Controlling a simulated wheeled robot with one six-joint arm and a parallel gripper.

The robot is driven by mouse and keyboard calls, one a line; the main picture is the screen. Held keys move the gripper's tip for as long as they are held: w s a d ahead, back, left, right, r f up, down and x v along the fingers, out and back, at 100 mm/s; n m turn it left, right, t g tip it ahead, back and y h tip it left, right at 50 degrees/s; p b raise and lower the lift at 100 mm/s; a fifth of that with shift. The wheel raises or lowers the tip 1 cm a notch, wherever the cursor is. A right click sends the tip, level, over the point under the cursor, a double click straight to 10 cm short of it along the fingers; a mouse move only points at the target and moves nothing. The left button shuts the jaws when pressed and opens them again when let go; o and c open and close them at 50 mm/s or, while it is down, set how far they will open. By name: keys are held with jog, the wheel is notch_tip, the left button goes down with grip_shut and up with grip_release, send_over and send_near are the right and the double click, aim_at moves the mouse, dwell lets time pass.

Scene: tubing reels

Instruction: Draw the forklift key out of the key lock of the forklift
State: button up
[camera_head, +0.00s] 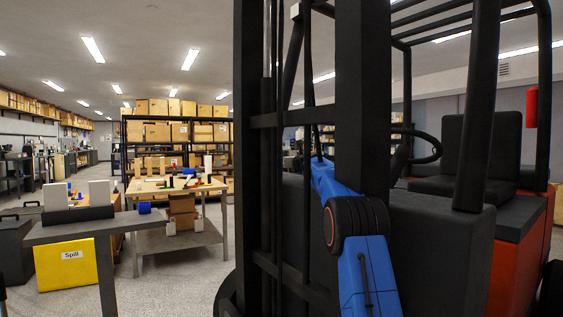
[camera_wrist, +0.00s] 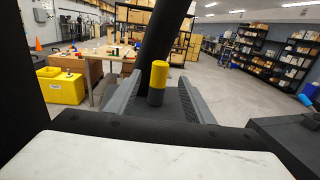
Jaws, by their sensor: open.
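The forklift (camera_head: 510,245) fills the right side of the head view, with its black mast, steering wheel and seat. In the wrist view, a small upright cylinder, which I take to be the forklift key (camera_wrist: 159,76), has a yellow top and a dark ribbed lower part. It rises from a dark surface of the forklift; the key lock itself cannot be made out. My gripper (camera_wrist: 158,83) is open, with one grey finger on each side of the key and visible gaps between.
A thick dark post (camera_wrist: 160,40) stands behind the key. A table with loose items (camera_head: 150,186), a yellow spill bin (camera_head: 66,281) and box shelves (camera_head: 170,130) stand at left. Open floor shows beyond the forklift.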

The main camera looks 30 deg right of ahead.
aim_at(279, 165)
jog(key=shift+w+d, duration=0.1)
jog(key=shift+w, duration=2.4)
jog(key=c, duration=1.2)
jog(key=shift+o, duration=1.3)
jog(key=shift+r, duration=0.1)
jog(key=shift+c, duration=1.1)
